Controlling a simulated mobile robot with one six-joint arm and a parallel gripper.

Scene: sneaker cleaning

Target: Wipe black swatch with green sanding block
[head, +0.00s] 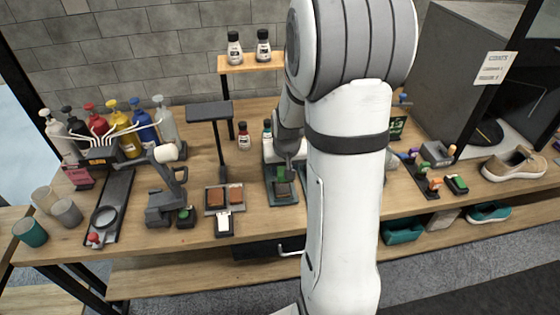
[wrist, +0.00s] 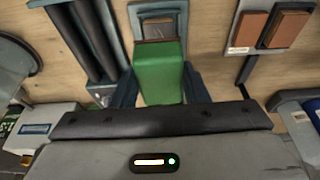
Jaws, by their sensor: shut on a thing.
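The green sanding block (wrist: 159,72) is between the fingers of my gripper (wrist: 159,84) in the wrist view, and my gripper is shut on it. In the head view the green block (head: 281,173) shows small below my gripper (head: 284,163), over a dark teal tray (head: 284,198). A dark rectangular piece (wrist: 158,29), which may be the black swatch, lies in a framed holder just beyond the block in the wrist view. The block hides part of this holder. I cannot tell whether the block touches the dark piece.
A tray with brown swatches (head: 217,197) lies left of my gripper. A dark stand (head: 210,112) rises behind it. Colored spray bottles (head: 125,128) stand at the far left. Brushes (head: 436,183) and a tan sneaker (head: 514,163) are at the right. My arm hides the middle of the table.

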